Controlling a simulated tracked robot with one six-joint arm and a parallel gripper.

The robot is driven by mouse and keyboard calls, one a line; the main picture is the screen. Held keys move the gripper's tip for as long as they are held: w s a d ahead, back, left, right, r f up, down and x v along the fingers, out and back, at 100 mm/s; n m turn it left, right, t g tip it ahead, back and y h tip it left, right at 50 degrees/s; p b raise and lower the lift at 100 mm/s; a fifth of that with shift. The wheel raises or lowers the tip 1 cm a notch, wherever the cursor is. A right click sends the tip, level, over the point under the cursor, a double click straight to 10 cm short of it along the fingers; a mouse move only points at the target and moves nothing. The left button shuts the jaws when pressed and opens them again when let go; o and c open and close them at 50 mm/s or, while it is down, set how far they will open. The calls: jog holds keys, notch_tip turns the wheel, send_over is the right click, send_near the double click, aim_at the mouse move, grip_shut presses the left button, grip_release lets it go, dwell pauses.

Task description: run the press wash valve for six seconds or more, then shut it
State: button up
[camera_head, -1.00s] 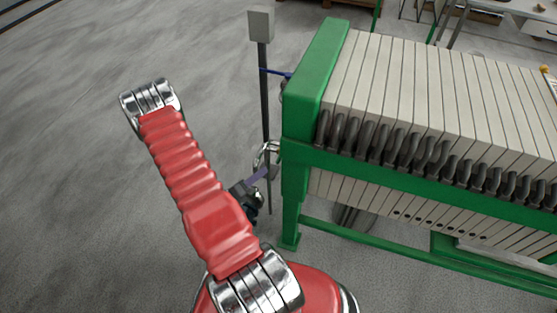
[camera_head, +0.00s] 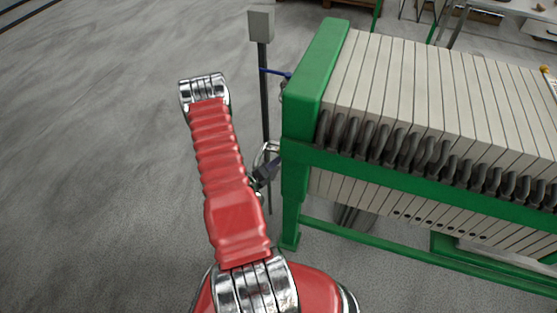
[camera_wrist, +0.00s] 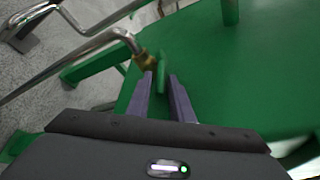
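The filter press (camera_head: 315,75) has a green frame and a row of pale plates at the right of the head view. A bent metal pipe (camera_wrist: 105,38) with a brass fitting (camera_wrist: 146,61) shows in the wrist view. A thin green piece by the fitting, perhaps the valve's handle (camera_wrist: 162,72), stands between my fingertips; the frames do not show its setting clearly. My gripper (camera_wrist: 161,80) is open, its two purple-grey fingers apart on either side of that piece. Contact cannot be told. In the head view my arm partly hides the gripper beside the press's left end.
A dark post with a grey box (camera_head: 261,23) stands just left of the press. A blue lever or pipe (camera_head: 275,72) joins the post side to the press higher up. The green end plate (camera_wrist: 270,60) is close ahead in the wrist view. The floor at left is clear.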

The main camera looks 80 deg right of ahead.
jog(key=shift+s+d+f, duration=0.1)
jog(key=shift+s+d, duration=0.05)
jog(key=shift+d, duration=0.15)
jog(key=shift+c, duration=0.2)
grip_shut()
